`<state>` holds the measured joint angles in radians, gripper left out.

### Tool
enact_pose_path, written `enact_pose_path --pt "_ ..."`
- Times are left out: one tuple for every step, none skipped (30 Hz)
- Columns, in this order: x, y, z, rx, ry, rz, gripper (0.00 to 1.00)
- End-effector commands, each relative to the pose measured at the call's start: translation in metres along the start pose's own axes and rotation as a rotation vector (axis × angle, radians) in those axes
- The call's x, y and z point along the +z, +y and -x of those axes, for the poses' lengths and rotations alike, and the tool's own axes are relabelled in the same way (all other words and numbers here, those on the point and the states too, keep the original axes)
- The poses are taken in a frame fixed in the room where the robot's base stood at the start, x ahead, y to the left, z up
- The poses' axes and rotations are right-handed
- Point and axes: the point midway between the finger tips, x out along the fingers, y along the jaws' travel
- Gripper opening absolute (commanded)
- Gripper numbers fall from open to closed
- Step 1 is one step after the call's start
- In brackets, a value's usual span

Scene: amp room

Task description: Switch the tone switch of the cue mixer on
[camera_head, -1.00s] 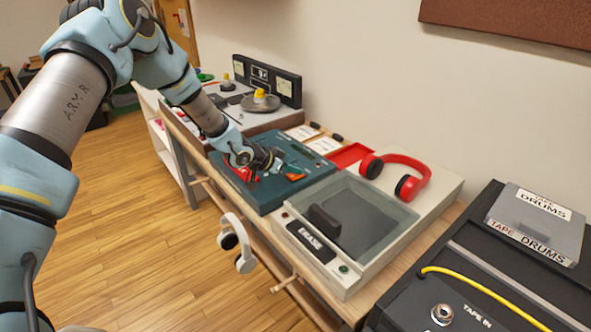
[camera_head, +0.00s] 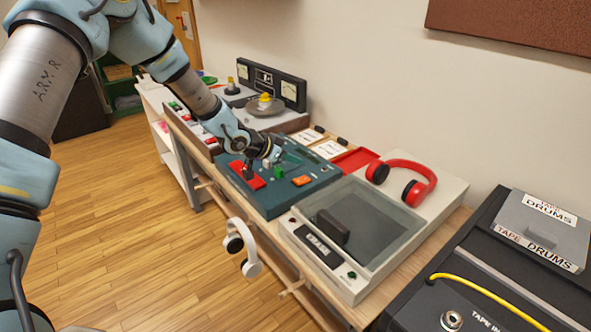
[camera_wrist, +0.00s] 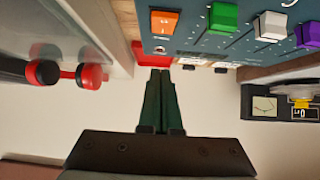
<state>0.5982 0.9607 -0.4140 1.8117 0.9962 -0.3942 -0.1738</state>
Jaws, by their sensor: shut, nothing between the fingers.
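The cue mixer appears to be the teal panel (camera_head: 310,187) on the bench. On its left part is a red plate (camera_head: 256,184) with a black upright lever (camera_head: 248,170), which may be the tone switch; I read no label and cannot tell its state. An orange fader cap (camera_head: 301,181) and a green one (camera_head: 279,172) sit to its right. My gripper (camera_head: 276,156) is shut and empty, above the panel, right of the lever and apart from it. In the wrist view the closed fingers (camera_wrist: 160,78) show, with the orange cap (camera_wrist: 165,22) beyond them.
Red headphones (camera_head: 425,176) rest on the right-hand eraser unit (camera_head: 350,285). White headphones (camera_head: 240,246) hang at the bench front. A meter box (camera_head: 291,92) stands at the back left. A red tray (camera_head: 355,160) lies behind the panel.

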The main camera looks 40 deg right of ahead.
Motion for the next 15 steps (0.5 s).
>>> enact_pose_path --pt "-0.002 -0.002 0.011 -0.003 0.004 -0.001 0.00" --pt "-0.004 -0.001 0.017 -0.003 0.004 -0.002 0.00" --pt "-0.006 -0.002 0.025 -0.003 0.004 -0.001 0.00" --pt "-0.008 -0.002 0.031 -0.003 0.004 -0.001 0.00" --pt "-0.009 -0.001 0.036 -0.002 0.004 -0.002 0.00" --pt "-0.011 -0.001 0.042 -0.003 0.004 -0.002 0.00" --pt "-0.012 -0.001 0.046 -0.002 0.003 -0.001 0.00" --pt "-0.013 -0.001 0.050 -0.002 0.003 0.000 0.00" --pt "-0.015 -0.001 0.054 -0.001 0.004 -0.002 0.00" --pt "-0.016 -0.001 0.057 -0.001 0.004 -0.002 0.00" --pt "-0.016 0.000 0.059 -0.001 0.004 -0.002 0.00" --pt "-0.016 0.000 0.061 0.000 0.004 -0.001 0.00" --pt "-0.017 0.000 0.062 0.000 0.004 0.000 0.00" --pt "-0.017 0.000 0.063 0.000 0.004 0.000 0.00" --pt "-0.017 0.000 0.064 0.000 0.004 -0.001 0.00"
